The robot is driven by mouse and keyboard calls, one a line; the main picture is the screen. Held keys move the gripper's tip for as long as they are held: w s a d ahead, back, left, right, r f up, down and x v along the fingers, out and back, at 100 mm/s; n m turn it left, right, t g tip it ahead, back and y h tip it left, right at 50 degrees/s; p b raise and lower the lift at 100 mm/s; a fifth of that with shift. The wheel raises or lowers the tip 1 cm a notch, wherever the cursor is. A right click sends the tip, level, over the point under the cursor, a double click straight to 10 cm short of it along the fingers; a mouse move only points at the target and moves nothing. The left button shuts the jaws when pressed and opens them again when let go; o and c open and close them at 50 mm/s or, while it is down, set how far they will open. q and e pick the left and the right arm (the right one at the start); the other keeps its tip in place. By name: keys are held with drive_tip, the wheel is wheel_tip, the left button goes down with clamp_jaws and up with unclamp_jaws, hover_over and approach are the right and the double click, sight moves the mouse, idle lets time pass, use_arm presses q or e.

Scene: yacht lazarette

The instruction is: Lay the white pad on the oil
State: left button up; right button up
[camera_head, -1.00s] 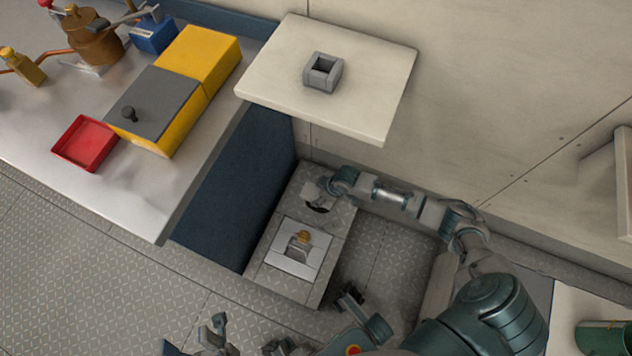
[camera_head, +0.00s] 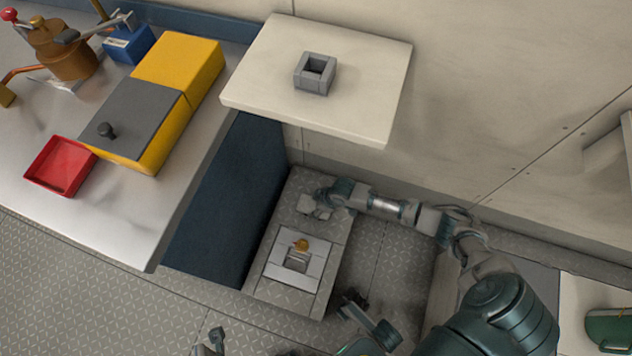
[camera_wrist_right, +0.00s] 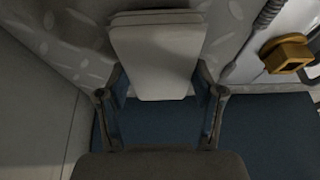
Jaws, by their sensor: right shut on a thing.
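My right gripper (camera_head: 318,209) is low over the grey tread-plate step, beyond the white panel. It is shut on a pale, flat, rectangular piece, which looks like the white pad (camera_wrist_right: 157,55) in the right wrist view. Its fingers (camera_wrist_right: 160,105) grip the two sides, and a second edge shows along its far end. In the head view the pad is small and partly hidden by the gripper. I cannot make out any oil. What looks like part of my left gripper (camera_head: 209,345) is cut off at the bottom edge.
The step (camera_head: 338,251) holds a white panel (camera_head: 275,270) with a square opening and a yellow piece (camera_head: 301,245). A pale shelf (camera_head: 260,85) with a grey square holder (camera_head: 316,73) overhangs behind. The left bench (camera_head: 150,215) carries a yellow box (camera_head: 180,65) and red tray (camera_head: 62,165).

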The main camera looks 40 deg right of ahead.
drive_tip(key=shift+s+f, duration=0.1)
drive_tip(key=shift+f, duration=0.1)
drive_tip(key=o, duration=1)
